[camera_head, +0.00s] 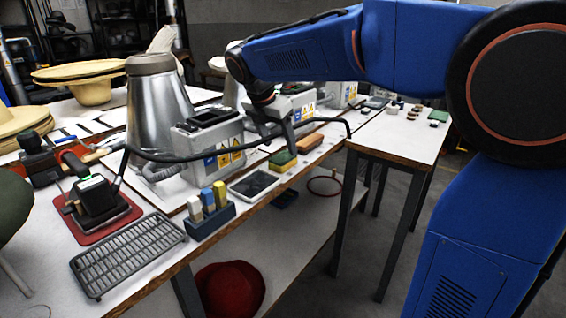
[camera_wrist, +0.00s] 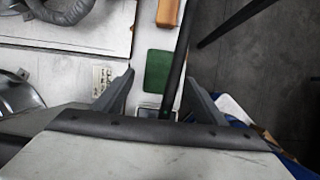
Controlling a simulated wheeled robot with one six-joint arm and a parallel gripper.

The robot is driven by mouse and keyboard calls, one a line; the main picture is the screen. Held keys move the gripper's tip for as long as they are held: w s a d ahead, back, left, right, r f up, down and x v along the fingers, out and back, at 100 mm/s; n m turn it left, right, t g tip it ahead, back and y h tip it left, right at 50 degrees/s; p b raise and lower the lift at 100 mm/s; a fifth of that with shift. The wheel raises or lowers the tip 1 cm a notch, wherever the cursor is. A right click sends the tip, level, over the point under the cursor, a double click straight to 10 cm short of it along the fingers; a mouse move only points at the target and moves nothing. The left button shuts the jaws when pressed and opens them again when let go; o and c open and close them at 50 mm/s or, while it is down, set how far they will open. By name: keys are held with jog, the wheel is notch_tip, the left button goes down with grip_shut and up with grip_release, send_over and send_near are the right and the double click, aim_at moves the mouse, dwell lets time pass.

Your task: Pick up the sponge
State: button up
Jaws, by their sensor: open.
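The sponge (camera_head: 283,161) has a green top and a yellowish lower layer. It lies on the light workbench near its front edge, and its green top (camera_wrist: 158,72) shows between my fingers in the wrist view. My gripper (camera_head: 284,140) is open and empty, pointing down above the sponge. In the wrist view my two fingertips (camera_wrist: 161,80) are spread either side of the green top. A dark cable or hose (camera_wrist: 179,55) crosses close to the sponge's right edge. The height of my fingers above the sponge is hard to judge.
An orange-brown block (camera_head: 309,142) lies just beyond the sponge, and a flat grey-framed tray (camera_head: 253,184) lies nearer. Grey boxes with warning labels (camera_head: 210,148) stand behind. A blue holder (camera_head: 209,221) with several coloured blocks and a wire rack (camera_head: 128,254) are further left.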

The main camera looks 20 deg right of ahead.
aim_at(283, 157)
jog(key=x, duration=0.4)
jog(key=shift+w+f, duration=0.1)
jog(key=shift+f, duration=0.3)
jog(key=shift+c, duration=0.4)
jog(key=c, duration=1)
